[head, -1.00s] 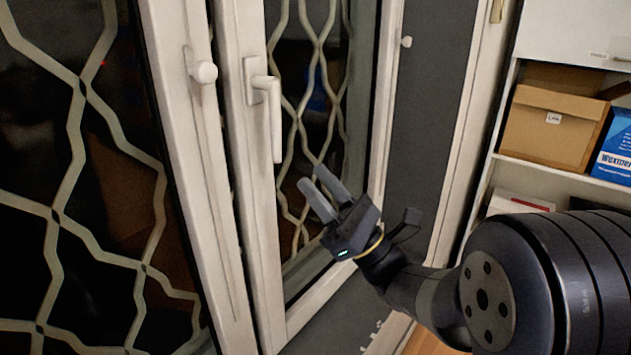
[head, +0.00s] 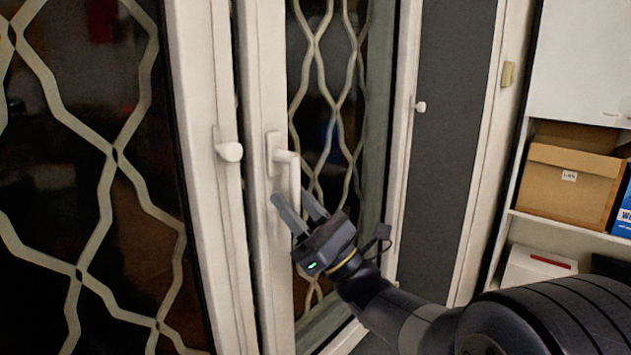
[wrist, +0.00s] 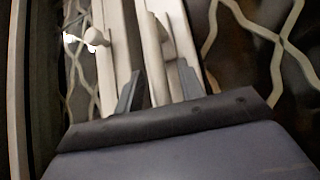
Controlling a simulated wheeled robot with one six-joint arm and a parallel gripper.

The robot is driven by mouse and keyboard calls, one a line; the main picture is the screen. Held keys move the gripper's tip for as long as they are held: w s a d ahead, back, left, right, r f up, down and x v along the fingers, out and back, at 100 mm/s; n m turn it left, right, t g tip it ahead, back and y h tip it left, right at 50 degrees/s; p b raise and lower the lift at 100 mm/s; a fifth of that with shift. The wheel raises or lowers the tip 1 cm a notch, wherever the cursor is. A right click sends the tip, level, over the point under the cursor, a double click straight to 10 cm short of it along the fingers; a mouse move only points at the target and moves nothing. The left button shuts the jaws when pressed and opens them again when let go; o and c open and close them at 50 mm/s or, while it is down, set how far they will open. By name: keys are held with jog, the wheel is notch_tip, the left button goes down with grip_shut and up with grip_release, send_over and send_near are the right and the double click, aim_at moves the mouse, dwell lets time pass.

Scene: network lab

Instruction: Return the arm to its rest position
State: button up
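My gripper (head: 302,212) is in front of the white-framed glass doors, just below and in front of the white lever handle (head: 292,180). My arm reaches in from the lower right. Whether a finger touches the handle or the frame cannot be told.
A round white knob (head: 229,151) sticks out from the frame left of the handle. Patterned grilles cover the dark glass. Shelves at right hold a cardboard box (head: 570,185) and a white box (head: 538,268). A dark grey panel (head: 445,140) stands between doors and shelves.

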jog(key=shift+w+d+n, duration=0.1)
jog(key=shift+d+n, duration=0.1)
jog(key=shift+n, duration=0.1)
jog(key=shift+f, duration=0.1)
jog(key=shift+s+f+m, duration=0.1)
jog(key=shift+s+m, duration=0.15)
jog(key=shift+m, duration=0.35)
jog(key=s+d+f+t+b, duration=0.1)
jog(key=s+d+f+b, duration=0.25)
jog(key=d+f, duration=0.35)
jog(key=shift+g, duration=0.5)
jog(key=p+x, duration=0.3)
jog(key=x, duration=0.8)
jog(key=shift+w+a+p, duration=0.1)
jog(key=shift+a+p, duration=0.2)
jog(key=shift+p, duration=0.05)
jog(key=shift+w+d+f+n+g, duration=0.15)
jog(key=shift+n+g, duration=0.45)
jog(key=shift+n, duration=0.3)
jog(key=shift+w+d+n+g+y, duration=0.15)
jog(key=shift+d+n+g+y, duration=0.25)
jog(key=shift+n+g, duration=0.35)
jog(key=shift+a, duration=0.15)
